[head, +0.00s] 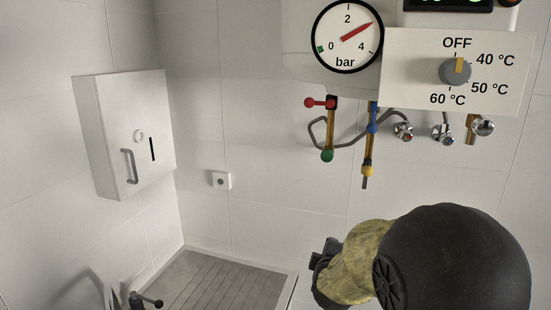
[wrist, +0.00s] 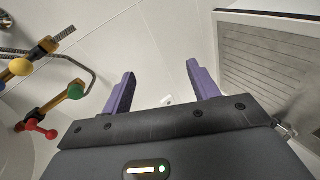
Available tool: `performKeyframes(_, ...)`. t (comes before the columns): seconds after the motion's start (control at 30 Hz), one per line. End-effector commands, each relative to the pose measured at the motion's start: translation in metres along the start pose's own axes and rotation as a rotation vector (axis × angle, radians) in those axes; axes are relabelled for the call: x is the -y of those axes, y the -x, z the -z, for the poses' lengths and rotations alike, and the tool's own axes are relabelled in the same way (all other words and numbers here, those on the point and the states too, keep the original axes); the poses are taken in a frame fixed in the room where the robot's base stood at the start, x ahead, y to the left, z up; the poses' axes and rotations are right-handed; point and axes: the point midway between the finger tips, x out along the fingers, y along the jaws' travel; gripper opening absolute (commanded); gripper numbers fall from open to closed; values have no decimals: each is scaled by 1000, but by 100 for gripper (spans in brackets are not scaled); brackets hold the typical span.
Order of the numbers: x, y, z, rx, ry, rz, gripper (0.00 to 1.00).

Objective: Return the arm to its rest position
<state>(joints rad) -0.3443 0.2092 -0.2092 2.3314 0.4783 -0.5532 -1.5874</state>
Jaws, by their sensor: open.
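My gripper (wrist: 161,70) shows in the wrist view with its two purple fingers spread apart. Nothing is between them, and only pale wall lies beyond. In the head view my arm (head: 455,262) is at the lower right, with a big black rounded joint and a yellowish link. A dark part of my arm (head: 323,268) shows at its left end. The fingers cannot be made out in the head view. The arm appears apart from the fittings above it.
A boiler with a pressure gauge (head: 347,36) and temperature knob (head: 456,72) hangs above my arm. Below it are a red-handled valve (head: 320,102), a green knob (head: 327,156) and a yellow knob (head: 368,171). A white wall cabinet (head: 125,135) and grooved tray (head: 215,283) are at left.

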Motion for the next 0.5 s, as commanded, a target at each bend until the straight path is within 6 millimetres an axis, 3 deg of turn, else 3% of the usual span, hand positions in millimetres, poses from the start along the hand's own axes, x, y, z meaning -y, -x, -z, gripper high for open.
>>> performKeyframes(0.03,21,-1,-7,-4,-73,52,60)
performKeyframes(0.27,94,14,-31,44,-410,299,60)
performKeyframes(0.5,168,43,-62,225,-733,523,60)
